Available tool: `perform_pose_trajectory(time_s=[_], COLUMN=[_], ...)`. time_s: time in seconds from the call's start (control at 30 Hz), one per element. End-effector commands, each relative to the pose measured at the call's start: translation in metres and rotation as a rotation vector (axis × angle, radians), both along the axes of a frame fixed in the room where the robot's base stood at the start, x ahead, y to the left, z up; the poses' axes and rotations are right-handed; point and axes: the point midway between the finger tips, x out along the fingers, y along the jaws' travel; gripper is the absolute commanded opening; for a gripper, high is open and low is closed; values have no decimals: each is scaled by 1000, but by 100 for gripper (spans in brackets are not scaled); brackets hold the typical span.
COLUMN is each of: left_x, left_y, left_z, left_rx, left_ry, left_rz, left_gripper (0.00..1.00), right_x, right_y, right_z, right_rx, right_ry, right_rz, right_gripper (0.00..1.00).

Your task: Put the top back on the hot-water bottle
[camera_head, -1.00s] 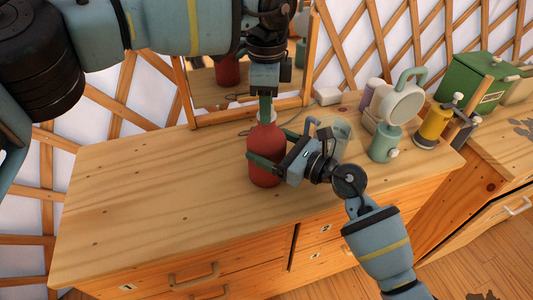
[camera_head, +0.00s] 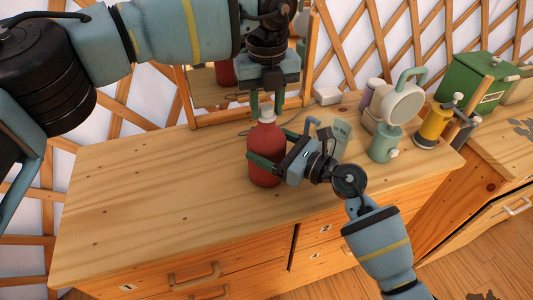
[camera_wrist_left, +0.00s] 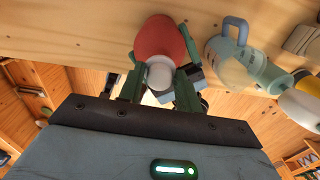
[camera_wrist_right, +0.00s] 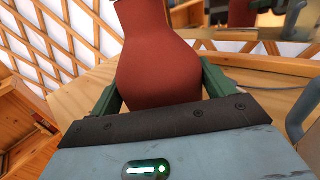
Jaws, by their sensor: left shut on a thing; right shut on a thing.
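My left gripper (camera_head: 266,104) points down from above and is shut on the top; in the left wrist view the white top (camera_wrist_left: 159,76) shows between the fingers with the red body beyond. My right gripper (camera_head: 268,155) reaches in from the right and is shut around the bottle's body, also seen in the right wrist view (camera_wrist_right: 165,85). The thread between top and neck is hidden.
A mirror with a wooden frame (camera_head: 190,100) stands behind the bottle. A pale green item (camera_head: 341,134) is close to my right gripper. A round white appliance (camera_head: 401,105), a yellow canister (camera_head: 434,126) and a green box (camera_head: 478,84) stand further right. The dresser top's left side (camera_head: 150,190) is clear.

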Motion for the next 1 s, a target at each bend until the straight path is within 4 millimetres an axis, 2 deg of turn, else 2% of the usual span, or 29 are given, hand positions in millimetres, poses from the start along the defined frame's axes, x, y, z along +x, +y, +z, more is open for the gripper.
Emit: perform_pose_trajectory(time_s=[1.0], left_x=[-1], left_y=[0], left_z=[-2], left_rx=[-1], left_ry=[4], left_rz=[-1630], left_gripper=[7], right_x=[1], right_y=[-1], right_z=[0], right_rx=[1], right_ry=[2], right_rz=[-2], right_gripper=[18])
